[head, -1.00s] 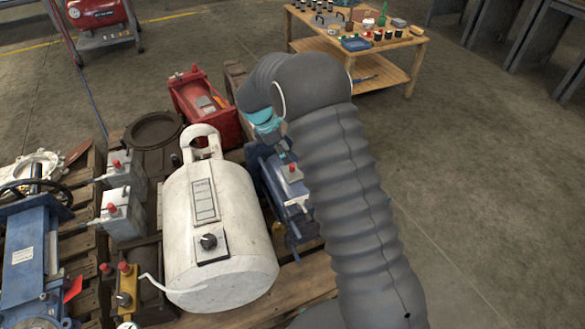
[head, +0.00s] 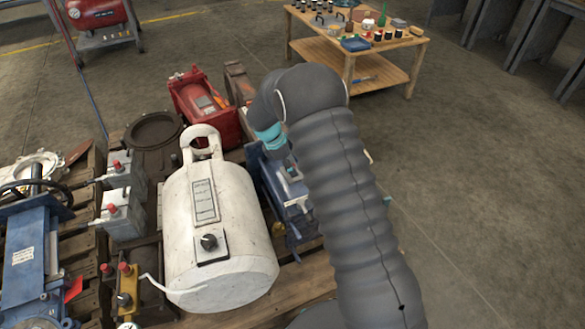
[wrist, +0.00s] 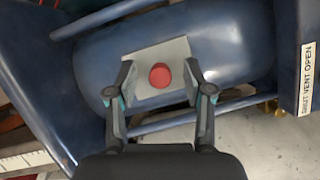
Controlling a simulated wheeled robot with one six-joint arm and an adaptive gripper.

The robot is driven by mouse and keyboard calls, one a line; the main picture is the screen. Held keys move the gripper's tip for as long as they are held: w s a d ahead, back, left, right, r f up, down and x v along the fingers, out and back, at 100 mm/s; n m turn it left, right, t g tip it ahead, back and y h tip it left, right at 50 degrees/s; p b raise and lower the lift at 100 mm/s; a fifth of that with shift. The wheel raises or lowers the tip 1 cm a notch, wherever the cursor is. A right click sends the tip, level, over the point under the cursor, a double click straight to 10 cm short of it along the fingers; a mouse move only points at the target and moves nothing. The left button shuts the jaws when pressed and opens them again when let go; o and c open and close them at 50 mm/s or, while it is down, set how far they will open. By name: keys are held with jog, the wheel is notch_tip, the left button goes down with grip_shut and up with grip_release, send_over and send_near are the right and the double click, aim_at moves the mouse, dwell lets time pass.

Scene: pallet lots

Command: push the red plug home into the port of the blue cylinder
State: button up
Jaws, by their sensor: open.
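The blue cylinder (wrist: 225,45) lies across the wrist view, with a grey plate on its side. The round red plug (wrist: 160,76) sits on that plate; how deep it is in its port cannot be told. My gripper (wrist: 161,92) is open, with one finger on each side of the plug and apart from it. In the head view the blue cylinder (head: 284,190) is on the pallet, right of the white tank, partly hidden by my arm. The gripper and the plug are hidden there behind my arm.
Grey boxes with red knobs (head: 125,215) and another blue unit (head: 25,265) lie further left. A wooden table (head: 375,55) stands behind; the floor at right is clear.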

jog(key=shift+d+f, duration=0.1)
jog(key=shift+f, duration=0.2)
jog(key=c, duration=0.9)
jog(key=shift+o, duration=0.2)
jog(key=shift+r, duration=0.15)
jog(key=shift+r, duration=0.65)
notch_tip(320, 180, up, 3)
jog(key=shift+f, duration=0.2)
jog(key=s+d+r, duration=0.6)
jog(key=d+r, duration=0.1)
jog(key=d, duration=0.2)
jog(key=shift+s+d, duration=0.25)
jog(key=shift+s, duration=0.15)
